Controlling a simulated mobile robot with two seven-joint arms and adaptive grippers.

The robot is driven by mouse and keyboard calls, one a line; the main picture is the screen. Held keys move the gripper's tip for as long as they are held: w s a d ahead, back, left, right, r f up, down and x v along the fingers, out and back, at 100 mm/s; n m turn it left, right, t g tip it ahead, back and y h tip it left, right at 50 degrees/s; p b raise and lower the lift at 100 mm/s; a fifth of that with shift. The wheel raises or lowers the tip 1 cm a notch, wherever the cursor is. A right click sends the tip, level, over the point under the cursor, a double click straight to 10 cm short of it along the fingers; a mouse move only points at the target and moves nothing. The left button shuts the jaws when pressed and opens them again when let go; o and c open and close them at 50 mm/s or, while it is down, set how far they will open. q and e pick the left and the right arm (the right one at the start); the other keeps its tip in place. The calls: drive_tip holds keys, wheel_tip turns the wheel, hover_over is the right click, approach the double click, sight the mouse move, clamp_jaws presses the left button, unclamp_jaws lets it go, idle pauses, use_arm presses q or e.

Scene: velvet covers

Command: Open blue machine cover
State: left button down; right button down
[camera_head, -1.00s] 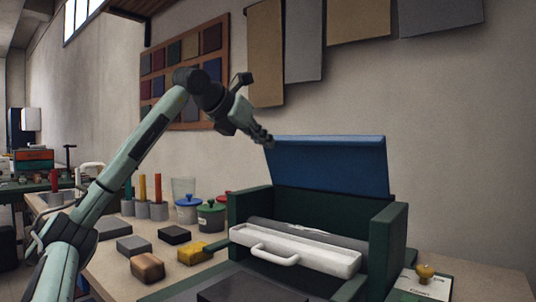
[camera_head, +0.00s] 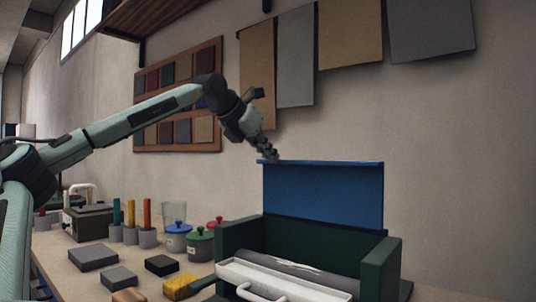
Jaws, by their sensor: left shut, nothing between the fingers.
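The blue machine cover (camera_head: 322,195) stands raised, about upright, at the back of a dark green machine (camera_head: 379,267). Its inside is exposed, with a grey roller (camera_head: 300,272) and a white front bar with a handle (camera_head: 262,292). My left gripper (camera_head: 269,155) is shut and empty, at the top left corner of the cover. Its fingertips are at or very near the cover's top edge; I cannot tell whether they touch. My right gripper is not in view.
Lidded jars (camera_head: 200,244), a yellow block (camera_head: 181,287) and dark blocks (camera_head: 161,265) lie left of the machine on the workbench (camera_head: 66,270). Fabric sheets (camera_head: 296,58) hang on the wall above. The air right of the cover is free.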

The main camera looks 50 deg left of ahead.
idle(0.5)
use_arm(q)
drive_tip(key=v, duration=1.2)
drive_tip(key=shift+w+r, duration=0.1)
